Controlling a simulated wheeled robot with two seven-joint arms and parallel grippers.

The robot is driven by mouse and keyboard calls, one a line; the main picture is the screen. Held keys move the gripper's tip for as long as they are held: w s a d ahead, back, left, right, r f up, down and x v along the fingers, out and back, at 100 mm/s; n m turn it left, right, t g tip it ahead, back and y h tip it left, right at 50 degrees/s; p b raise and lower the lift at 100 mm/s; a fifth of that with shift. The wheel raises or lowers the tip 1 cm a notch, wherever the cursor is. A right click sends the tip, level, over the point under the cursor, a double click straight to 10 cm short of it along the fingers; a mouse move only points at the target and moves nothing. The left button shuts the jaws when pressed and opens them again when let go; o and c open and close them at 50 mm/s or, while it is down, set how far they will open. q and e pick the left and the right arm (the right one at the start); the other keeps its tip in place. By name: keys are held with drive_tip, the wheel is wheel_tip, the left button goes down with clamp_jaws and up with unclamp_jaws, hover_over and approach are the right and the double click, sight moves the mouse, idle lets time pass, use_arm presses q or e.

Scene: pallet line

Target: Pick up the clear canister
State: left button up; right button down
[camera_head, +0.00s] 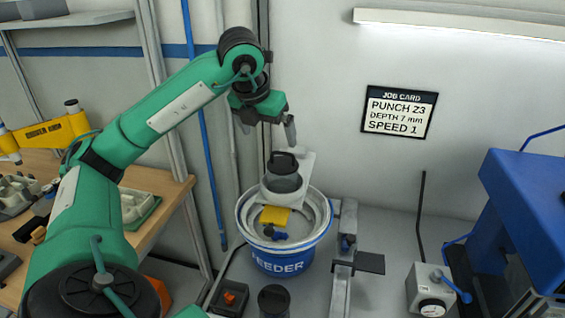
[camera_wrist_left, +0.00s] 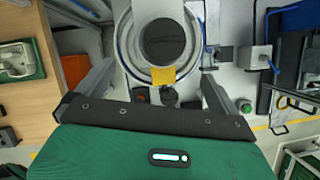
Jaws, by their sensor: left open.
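The clear canister (camera_head: 284,182) is smoky and see-through with a black lid. It stands upright over the blue FEEDER bowl (camera_head: 283,262), in front of a pale bracket. In the left wrist view I look down on its dark round lid (camera_wrist_left: 165,40). My left gripper (camera_head: 268,132) is open and empty, above the canister and apart from it. In the left wrist view its fingers (camera_wrist_left: 156,82) are spread wide, with the lid beyond them. My right gripper is not in view.
A yellow piece (camera_head: 274,215) lies at the bowl's front. A dark cylinder (camera_head: 273,301) stands before the bowl, near a box with a red button (camera_head: 230,298). A metal rail (camera_head: 344,255) and blue machine (camera_head: 530,215) are right. A wooden bench (camera_head: 160,185) is left.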

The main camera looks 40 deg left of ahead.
sight(281, 165)
use_arm(q)
drive_tip(key=p+x, duration=0.1)
drive_tip(key=x, duration=0.6)
drive_tip(key=shift+w+f, duration=0.15)
drive_tip(key=shift+f, duration=0.2)
drive_tip(key=shift+w+d+f, duration=0.1)
drive_tip(key=shift+f, duration=0.05)
drive_tip(key=shift+w+f+p, duration=0.1)
drive_tip(key=shift+f+p, duration=0.05)
drive_tip(key=shift+p, duration=0.35)
drive_tip(key=p+x, duration=0.2)
drive_tip(key=x, duration=0.2)
drive_tip(key=shift+w+d, duration=0.15)
drive_tip(key=shift+d, duration=0.05)
drive_tip(key=shift+w+f, duration=0.1)
drive_tip(key=shift+f, duration=0.3)
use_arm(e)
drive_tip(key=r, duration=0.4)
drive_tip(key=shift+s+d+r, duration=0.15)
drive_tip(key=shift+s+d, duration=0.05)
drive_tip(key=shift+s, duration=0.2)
use_arm(q)
drive_tip(key=shift+c, duration=0.5)
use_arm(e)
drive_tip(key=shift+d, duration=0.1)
